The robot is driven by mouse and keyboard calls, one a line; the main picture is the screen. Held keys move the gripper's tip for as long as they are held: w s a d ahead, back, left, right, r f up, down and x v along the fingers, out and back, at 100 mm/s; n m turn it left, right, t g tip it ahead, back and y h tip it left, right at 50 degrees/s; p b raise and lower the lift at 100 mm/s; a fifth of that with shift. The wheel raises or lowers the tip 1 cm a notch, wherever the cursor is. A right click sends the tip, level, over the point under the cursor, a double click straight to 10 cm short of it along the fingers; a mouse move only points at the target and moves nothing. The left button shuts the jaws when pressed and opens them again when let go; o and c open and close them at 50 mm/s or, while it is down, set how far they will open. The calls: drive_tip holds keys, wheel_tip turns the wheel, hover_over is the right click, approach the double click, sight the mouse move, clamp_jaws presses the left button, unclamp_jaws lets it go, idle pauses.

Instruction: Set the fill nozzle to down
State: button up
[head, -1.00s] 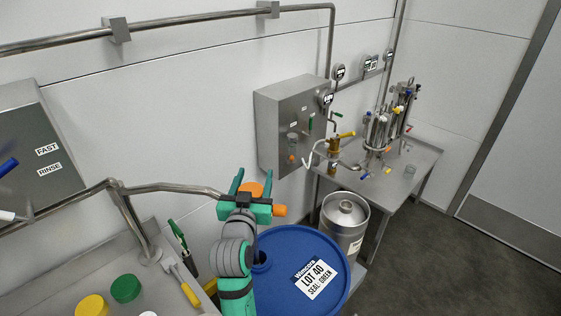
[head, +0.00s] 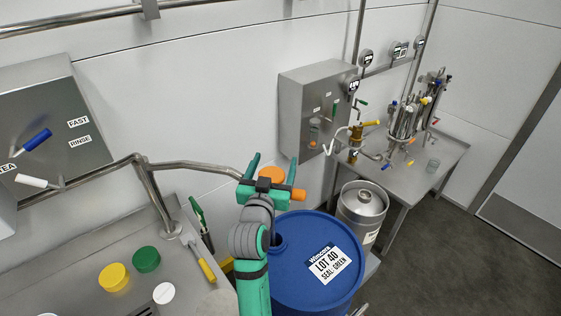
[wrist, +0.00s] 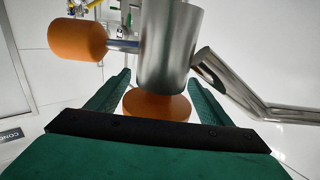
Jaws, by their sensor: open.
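The fill nozzle shows in the wrist view as an upright steel cylinder (wrist: 168,50) with an orange disc (wrist: 157,106) at its lower end. An orange grip (wrist: 77,40) sticks out to its left on a thin rod. A bent steel pipe (wrist: 225,75) meets it on the right. In the head view the orange disc (head: 270,174) and orange grip (head: 298,194) show at my gripper; the steel body is mostly hidden there. My gripper (head: 268,160) is open, its green fingers on either side of the nozzle. I cannot tell whether they touch it.
A blue drum (head: 312,262) stands below my gripper, with a steel keg (head: 362,212) beside it. A steel control box (head: 310,112) hangs on the wall behind. A bench (head: 120,262) with yellow and green caps is at left. Grey floor is open at right.

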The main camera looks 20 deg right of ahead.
drive_tip(key=v, duration=1)
drive_tip(key=shift+s+a, duration=0.15)
drive_tip(key=shift+s, duration=0.1)
